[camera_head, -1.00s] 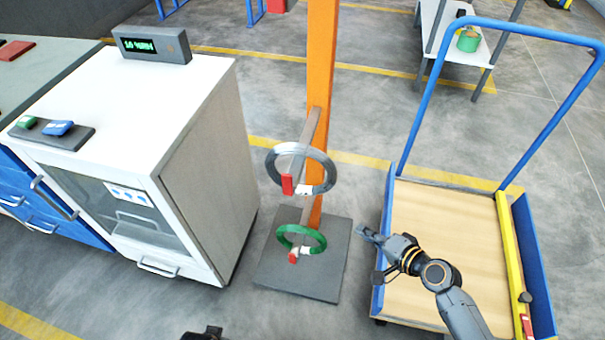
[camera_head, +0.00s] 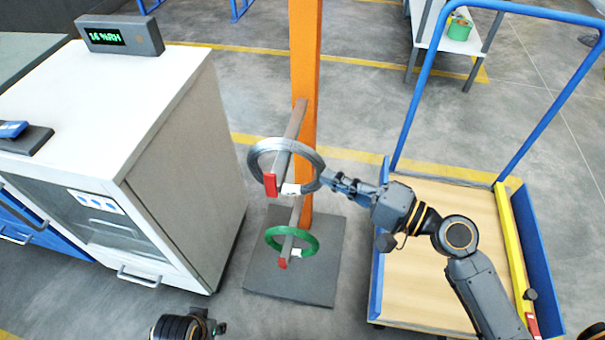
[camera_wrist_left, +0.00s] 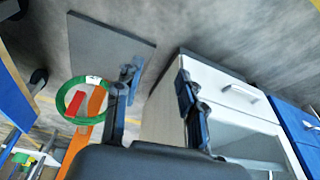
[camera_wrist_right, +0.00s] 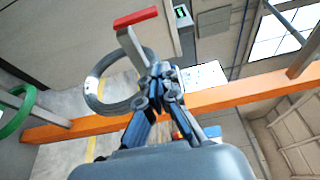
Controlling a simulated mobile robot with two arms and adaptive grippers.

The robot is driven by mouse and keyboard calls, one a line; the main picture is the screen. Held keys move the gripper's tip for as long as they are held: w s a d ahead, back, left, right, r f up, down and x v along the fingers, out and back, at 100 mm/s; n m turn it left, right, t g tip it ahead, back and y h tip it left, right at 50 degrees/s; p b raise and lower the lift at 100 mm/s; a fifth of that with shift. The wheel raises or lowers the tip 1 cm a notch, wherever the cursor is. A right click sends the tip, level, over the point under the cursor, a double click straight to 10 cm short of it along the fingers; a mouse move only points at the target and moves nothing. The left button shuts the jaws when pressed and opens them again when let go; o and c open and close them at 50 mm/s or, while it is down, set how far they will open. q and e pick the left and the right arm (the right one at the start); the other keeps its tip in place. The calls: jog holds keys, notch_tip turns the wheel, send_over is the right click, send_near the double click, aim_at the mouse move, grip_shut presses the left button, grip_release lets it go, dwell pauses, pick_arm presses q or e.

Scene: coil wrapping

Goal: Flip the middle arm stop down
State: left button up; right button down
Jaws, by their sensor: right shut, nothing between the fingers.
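The middle arm (camera_head: 283,160) sticks out from the orange post (camera_head: 305,80) with a silver coil (camera_head: 316,160) hanging around it. Its red stop (camera_head: 270,185) is at the arm's free end; in the right wrist view the stop (camera_wrist_right: 135,17) stands up from the arm, away from the green coil's side. My right gripper (camera_head: 328,181) is shut and empty, at the right edge of the silver coil; I cannot tell whether it touches. Its closed fingers (camera_wrist_right: 158,78) show in its wrist view. My left gripper (camera_wrist_left: 157,82) is open and empty, low at the front.
A lower arm with a green coil (camera_head: 310,245) and a red stop (camera_head: 283,263) sits below. The post stands on a grey base plate (camera_head: 262,285). A white cabinet (camera_head: 170,140) stands left, a blue-framed cart (camera_head: 376,290) right. Floor shows between cabinet and post.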

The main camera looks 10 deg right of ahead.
aim_at(271, 186)
jog(key=p+x, duration=0.1)
jog(key=x, duration=0.9)
jog(key=shift+r, duration=0.15)
pick_arm(q)
notch_tip(271, 186, down, 6)
jog(key=s, duration=0.2)
jog(key=shift+p, duration=0.4)
pick_arm(e)
jog(key=s, duration=0.2)
jog(key=s+a, duration=0.1)
jog(key=s, duration=0.1)
pick_arm(q)
jog(key=shift+a+f, duration=0.1)
jog(key=shift+f, duration=0.05)
pick_arm(e)
jog(key=shift+d+f, duration=0.1)
jog(key=shift+f, duration=0.1)
